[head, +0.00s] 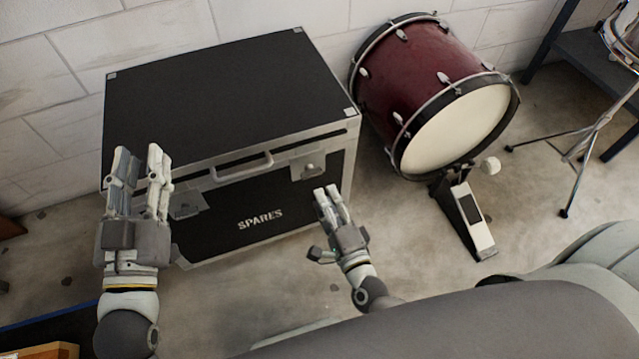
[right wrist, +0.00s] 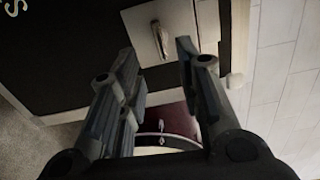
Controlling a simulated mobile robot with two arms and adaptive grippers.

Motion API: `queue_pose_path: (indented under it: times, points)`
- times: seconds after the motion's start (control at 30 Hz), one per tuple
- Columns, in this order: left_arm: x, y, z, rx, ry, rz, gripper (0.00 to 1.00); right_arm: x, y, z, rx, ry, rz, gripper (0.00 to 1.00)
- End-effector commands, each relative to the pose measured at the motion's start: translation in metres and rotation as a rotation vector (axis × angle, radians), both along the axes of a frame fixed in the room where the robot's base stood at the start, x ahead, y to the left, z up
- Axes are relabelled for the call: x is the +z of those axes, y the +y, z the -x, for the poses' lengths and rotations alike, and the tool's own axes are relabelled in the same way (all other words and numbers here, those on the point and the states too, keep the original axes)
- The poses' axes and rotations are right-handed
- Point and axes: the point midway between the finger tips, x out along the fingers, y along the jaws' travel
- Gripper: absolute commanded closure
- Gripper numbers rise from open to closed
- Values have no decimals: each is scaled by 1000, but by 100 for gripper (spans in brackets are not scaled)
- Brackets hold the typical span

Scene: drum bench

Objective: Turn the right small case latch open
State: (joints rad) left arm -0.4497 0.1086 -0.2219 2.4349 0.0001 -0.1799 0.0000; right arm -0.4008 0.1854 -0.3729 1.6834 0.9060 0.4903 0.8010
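The black case (head: 215,85) with metal edges and the word SPARES stands on the floor by the wall. Its right small latch (head: 308,167) is a metal plate on the front, right of the handle. In the right wrist view the latch plate (right wrist: 180,22) has a narrow upright tab (right wrist: 160,40). My right gripper (head: 326,190) is open just in front of and below this latch. In the right wrist view its fingertips (right wrist: 155,48) are apart, on either side of the tab; contact cannot be told. My left gripper (head: 140,155) is open and empty, before the case's left end.
The left latch (head: 187,205) and the lid handle (head: 243,167) are on the case front. A red bass drum (head: 430,85) with a pedal (head: 472,222) stands right of the case. A metal stand (head: 580,150) is further right. Bare floor lies between case and pedal.

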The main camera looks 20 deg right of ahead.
Motion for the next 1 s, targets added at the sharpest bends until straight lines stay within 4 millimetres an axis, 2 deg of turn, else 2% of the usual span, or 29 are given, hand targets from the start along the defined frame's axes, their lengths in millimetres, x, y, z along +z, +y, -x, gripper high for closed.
queue_pose_path:
  times: [0.1,0.3,0.9,1.0]
  points:
    - [0,0,0,0,0,0,68,-1,-1,23,0,3,0,68]
    - [0,0,0,0,0,0,68,0,-2,43,0,1,0,68]
    - [0,0,0,1,0,-1,68,0,-2,46,-1,0,0,68]
    - [0,0,0,0,0,0,68,8,1,43,10,-14,21,68]
